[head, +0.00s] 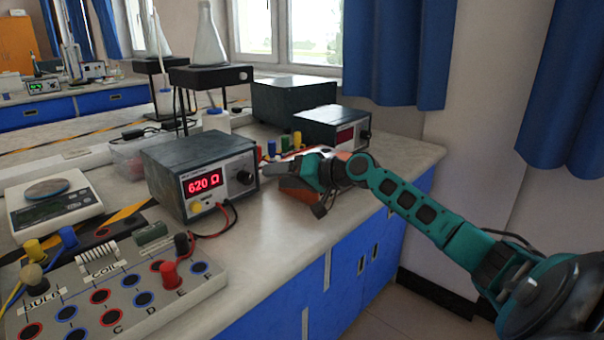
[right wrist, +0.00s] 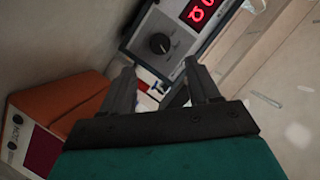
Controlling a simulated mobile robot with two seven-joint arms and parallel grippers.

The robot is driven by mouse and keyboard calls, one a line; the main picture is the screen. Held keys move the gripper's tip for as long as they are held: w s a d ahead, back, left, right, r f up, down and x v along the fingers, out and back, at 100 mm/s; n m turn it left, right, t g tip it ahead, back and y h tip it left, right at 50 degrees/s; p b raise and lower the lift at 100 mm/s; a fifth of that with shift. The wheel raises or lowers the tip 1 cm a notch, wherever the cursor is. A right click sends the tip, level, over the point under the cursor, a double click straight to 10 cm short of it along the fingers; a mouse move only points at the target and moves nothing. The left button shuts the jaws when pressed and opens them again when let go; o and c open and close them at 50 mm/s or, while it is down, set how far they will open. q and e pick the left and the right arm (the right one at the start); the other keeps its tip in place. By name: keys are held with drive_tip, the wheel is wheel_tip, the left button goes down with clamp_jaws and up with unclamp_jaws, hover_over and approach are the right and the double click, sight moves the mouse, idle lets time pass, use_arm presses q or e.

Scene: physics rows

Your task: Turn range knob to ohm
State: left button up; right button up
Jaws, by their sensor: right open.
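The multimeter (head: 203,173) is a dark grey box on the bench with a white front panel and a red display reading 620 Ω. Its black range knob (head: 244,177) sits on the right part of the panel; the knob also shows in the right wrist view (right wrist: 159,43). My right gripper (head: 296,166) is to the right of the knob, apart from it. In the right wrist view its two fingers (right wrist: 162,80) are open with a gap between them, and the knob lies beyond the fingertips. My left gripper is not in view.
An orange box (head: 300,190) stands close by my right gripper, and shows at left in the wrist view (right wrist: 58,104). A circuit board (head: 120,290) and a scale (head: 52,208) are left of the meter. Another dark meter (head: 332,127) stands behind.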

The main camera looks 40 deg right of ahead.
drive_tip(key=shift+v, duration=2.75)
